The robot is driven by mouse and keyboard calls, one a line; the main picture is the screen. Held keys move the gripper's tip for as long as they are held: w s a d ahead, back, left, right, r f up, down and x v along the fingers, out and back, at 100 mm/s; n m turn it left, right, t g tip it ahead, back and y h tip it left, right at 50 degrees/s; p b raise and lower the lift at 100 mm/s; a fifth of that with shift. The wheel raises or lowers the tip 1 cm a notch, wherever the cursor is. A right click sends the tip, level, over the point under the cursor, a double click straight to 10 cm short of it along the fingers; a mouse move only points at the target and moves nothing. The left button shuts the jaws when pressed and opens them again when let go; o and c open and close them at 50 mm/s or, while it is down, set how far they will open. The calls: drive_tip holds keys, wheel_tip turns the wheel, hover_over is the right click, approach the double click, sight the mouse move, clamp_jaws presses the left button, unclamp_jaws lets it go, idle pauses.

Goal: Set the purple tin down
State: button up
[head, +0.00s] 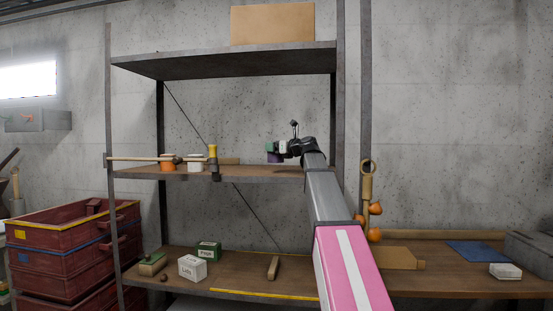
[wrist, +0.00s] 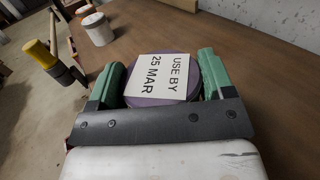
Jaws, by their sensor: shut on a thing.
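The purple tin (wrist: 150,101) is between the green-padded fingers of my gripper (wrist: 161,72), which is shut on it. Its lid faces the wrist camera and bears a white label reading "USE BY 25 MAR". In the head view the purple tin (head: 274,157) shows under my gripper (head: 278,147), at the right part of the middle shelf (head: 250,171). I cannot tell whether the tin's base touches the shelf or hangs just above it.
A white tin (head: 195,163) and an orange tin (head: 167,165) stand farther left, near a pale wooden rod (head: 130,159). The upper shelf (head: 230,62) is overhead. Bare shelf surrounds the purple tin.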

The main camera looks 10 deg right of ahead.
sight(278, 157)
drive_tip(key=shift+d+f, duration=0.25)
drive_tip(key=shift+f, duration=1.9)
drive_tip(key=shift+f, duration=0.15)
drive_tip(key=o, duration=1.1)
drive_tip(key=shift+s+d, duration=0.1)
drive_tip(key=shift+s, duration=0.05)
drive_tip(key=v, duration=1.1)
drive_tip(key=shift+s+d, duration=0.25)
